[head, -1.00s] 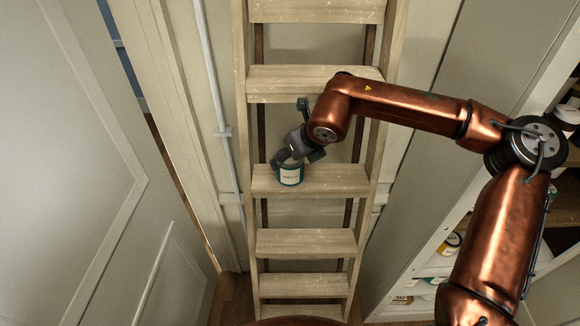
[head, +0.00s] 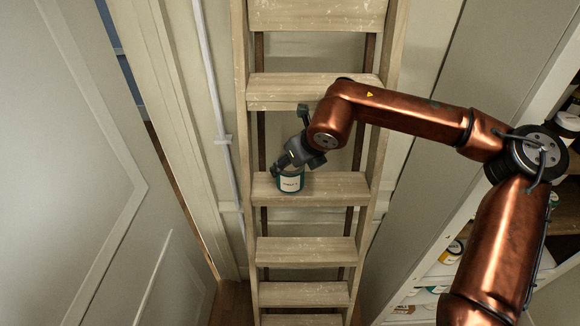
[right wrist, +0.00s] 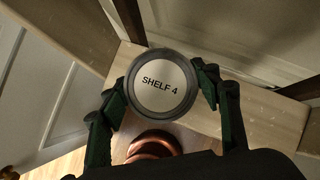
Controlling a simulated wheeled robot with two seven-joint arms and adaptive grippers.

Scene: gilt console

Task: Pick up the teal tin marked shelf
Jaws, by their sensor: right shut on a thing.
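The teal tin (head: 290,183) has a pale label and is upright at a middle step (head: 340,187) of the wooden ladder. I cannot tell whether it touches the step or is just clear of it. In the right wrist view, the tin's round pale lid (right wrist: 163,85) reads "SHELF 4" inside a grey rim. My right gripper (head: 292,168) comes down on the tin from above and is shut on it. Its dark green fingers (right wrist: 162,90) press on both sides of the tin in the right wrist view. My left gripper is in no view.
The ladder's side rails (head: 379,140) stand on both sides of the step, and a higher step (head: 285,92) is just above my right wrist. A white pipe (head: 213,90) and panelled door (head: 75,170) are at left. A shelf unit with tins (head: 450,252) is at right.

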